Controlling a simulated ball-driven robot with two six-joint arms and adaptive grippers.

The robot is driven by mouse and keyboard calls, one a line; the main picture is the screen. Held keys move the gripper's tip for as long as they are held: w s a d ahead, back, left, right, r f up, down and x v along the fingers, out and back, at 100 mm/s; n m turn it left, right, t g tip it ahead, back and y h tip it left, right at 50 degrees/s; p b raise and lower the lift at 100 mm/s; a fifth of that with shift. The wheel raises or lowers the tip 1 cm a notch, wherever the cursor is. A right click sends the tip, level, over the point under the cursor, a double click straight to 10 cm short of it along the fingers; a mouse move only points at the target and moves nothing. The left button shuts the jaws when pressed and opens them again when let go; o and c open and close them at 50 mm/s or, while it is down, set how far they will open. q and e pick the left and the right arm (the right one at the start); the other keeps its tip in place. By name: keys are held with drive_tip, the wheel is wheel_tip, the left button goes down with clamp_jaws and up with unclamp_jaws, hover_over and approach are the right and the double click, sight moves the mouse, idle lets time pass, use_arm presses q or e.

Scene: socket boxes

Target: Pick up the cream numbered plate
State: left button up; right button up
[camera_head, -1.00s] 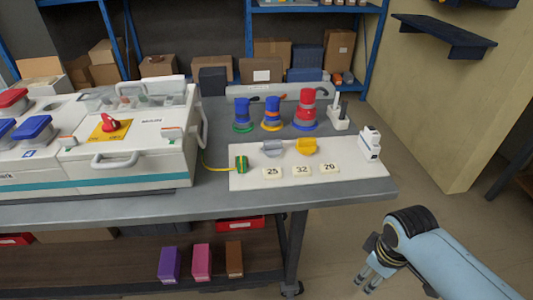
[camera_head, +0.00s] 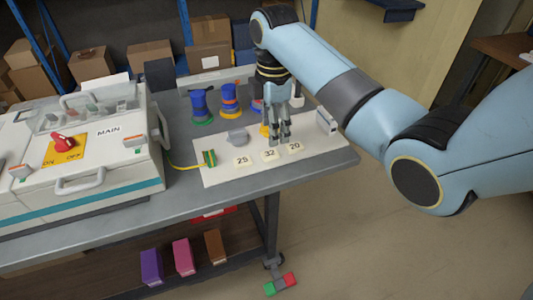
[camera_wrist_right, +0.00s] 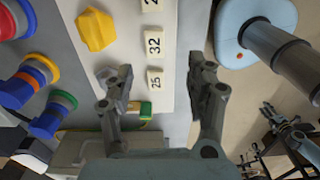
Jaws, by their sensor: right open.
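Three cream numbered plates lie in a row on the white board: plate 25 (camera_head: 242,161), plate 32 (camera_head: 270,154) and plate 20 (camera_head: 293,147). My right gripper (camera_head: 281,141) is open and empty, pointing down over the board near plates 32 and 20. In the right wrist view, plate 25 (camera_wrist_right: 156,82) shows between the open fingers, and plate 32 (camera_wrist_right: 154,43) is just above it. Another plate (camera_wrist_right: 151,5) is cut off at the top edge. The fingers appear clear of the plates. My left gripper is out of view.
A yellow knob (camera_wrist_right: 97,30) and a grey knob (camera_head: 237,138) sit behind the plates. A green connector (camera_head: 209,158) and the MAIN box (camera_head: 85,150) are to the left. The table front is clear.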

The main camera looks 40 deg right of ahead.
sight(268, 154)
wheel_tip(268, 154, down, 2)
drive_tip(key=shift+f, duration=0.2)
drive_tip(key=f, duration=0.3)
drive_tip(key=w+f, duration=0.1)
drive_tip(key=f, duration=0.1)
drive_tip(key=shift+a+f, duration=0.3)
drive_tip(key=shift+a, duration=0.05)
drive_tip(key=shift+c, duration=0.4)
drive_tip(key=c, duration=0.9)
